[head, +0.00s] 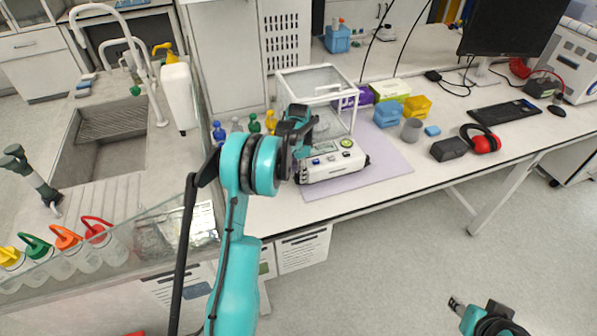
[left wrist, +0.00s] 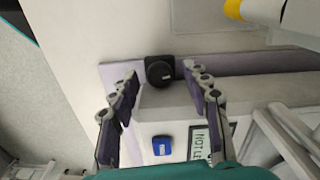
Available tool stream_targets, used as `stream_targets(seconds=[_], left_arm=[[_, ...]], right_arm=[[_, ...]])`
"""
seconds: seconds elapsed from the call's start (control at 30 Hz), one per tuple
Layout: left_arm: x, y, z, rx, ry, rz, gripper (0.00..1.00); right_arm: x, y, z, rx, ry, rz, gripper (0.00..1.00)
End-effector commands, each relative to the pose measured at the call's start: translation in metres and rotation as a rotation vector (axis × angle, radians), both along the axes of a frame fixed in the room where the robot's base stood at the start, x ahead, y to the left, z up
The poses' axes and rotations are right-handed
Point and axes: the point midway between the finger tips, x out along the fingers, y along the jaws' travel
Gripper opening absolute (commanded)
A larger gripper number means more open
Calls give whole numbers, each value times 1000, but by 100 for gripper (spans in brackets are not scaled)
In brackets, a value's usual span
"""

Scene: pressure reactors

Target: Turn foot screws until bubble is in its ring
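The white balance (head: 325,166) with a clear draft shield stands on a mauve mat. Its round green bubble level (head: 347,142) is at the front right top; the bubble's place in the ring is too small to tell. A black foot screw (left wrist: 159,71) shows in the left wrist view, at the balance's corner. My left gripper (head: 300,125) is over the balance's front left. In the left wrist view its fingers (left wrist: 160,82) are spread, with the foot screw ahead in the gap between them, seemingly untouched. My right gripper (head: 457,305) is low at the bottom right, away from the bench.
The mauve mat (head: 387,160) has bare room right of the balance. Blue button (left wrist: 162,145) and display beginning "NOT LE" (left wrist: 200,142) are on the balance. Colored-cap bottles (head: 254,124) stand to the left.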

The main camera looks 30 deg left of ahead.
Motion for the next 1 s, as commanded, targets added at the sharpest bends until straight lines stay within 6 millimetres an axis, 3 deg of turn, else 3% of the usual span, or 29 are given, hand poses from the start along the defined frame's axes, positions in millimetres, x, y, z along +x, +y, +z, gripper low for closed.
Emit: stream_targets(seconds=[0.17, 0.5, 0.7, 1.0], left_arm=[[0, 0, 9, 0, 0, 0, 47], [0, 0, 78, 0, 0, 0, 47], [0, 0, 109, 0, 0, 0, 47], [0, 0, 120, 0, 0, 0, 47]], right_arm=[[0, 0, 0, 0, 0, 0, 40], [0, 0, 0, 0, 0, 0, 40], [0, 0, 0, 0, 0, 0, 40], [0, 0, 0, 0, 0, 0, 40]])
